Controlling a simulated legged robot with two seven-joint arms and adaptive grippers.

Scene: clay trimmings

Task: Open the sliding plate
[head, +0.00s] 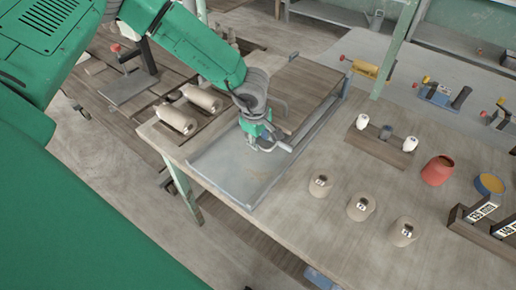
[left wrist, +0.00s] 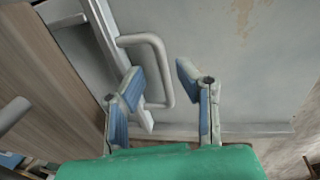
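The sliding plate seems to be the brown wooden board (head: 302,92) on a grey metal bed (head: 228,172) at the table's left front; the bed's front part is bare. The board also shows at the left of the left wrist view (left wrist: 52,85). A grey bent handle (left wrist: 148,39) stands beside it, over the grey metal. My left gripper (head: 262,143) is at the board's front edge. In the left wrist view its blue-padded fingers (left wrist: 160,78) are open and apart, with the handle's bar between them in the picture; I cannot tell whether they touch it. My right gripper is out of view.
Several tan clay pieces (head: 360,207) stand right of the bed. A wooden rack with white spools (head: 381,140), a red cup (head: 437,170) and a yellow-topped pot (head: 489,184) stand further right. Pale rolls (head: 202,98) lie left of the bed.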

